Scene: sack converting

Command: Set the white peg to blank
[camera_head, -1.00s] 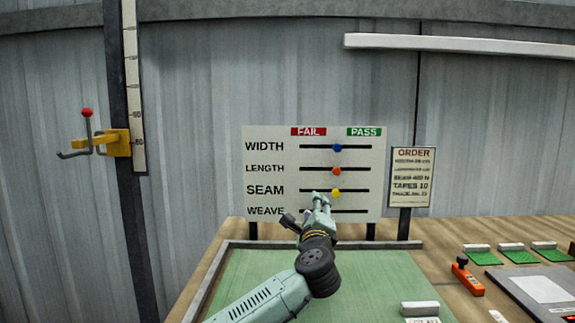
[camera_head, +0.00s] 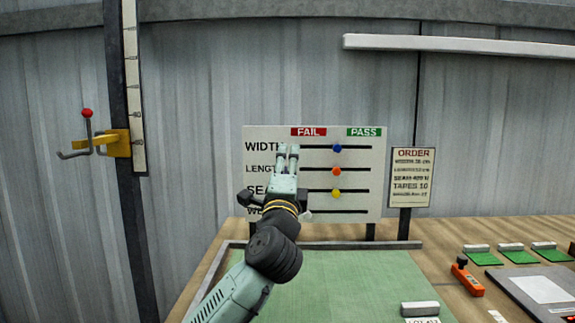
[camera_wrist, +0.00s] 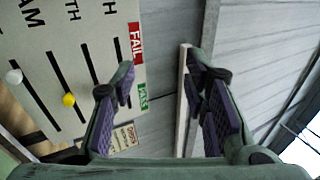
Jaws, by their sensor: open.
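The white peg (camera_head: 307,214) is at the left, FAIL-side end of the WEAVE slot, the lowest slot on the white board (camera_head: 376,180). It also shows at the left edge of the wrist view (camera_wrist: 13,76). My gripper (camera_head: 288,150) is open and empty, in front of the board's left part, above and left of the white peg. It covers parts of the WIDTH, LENGTH, SEAM and WEAVE labels. In the wrist view, the gripper's fingers (camera_wrist: 158,75) are apart with nothing between them.
The blue peg (camera_head: 337,148), orange-red peg (camera_head: 336,171) and yellow peg (camera_head: 336,193) sit near the middle of their slots. An order sign (camera_head: 412,178) stands right of the board. A green mat (camera_head: 340,285) lies below; an orange tool (camera_head: 467,277) is to the right.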

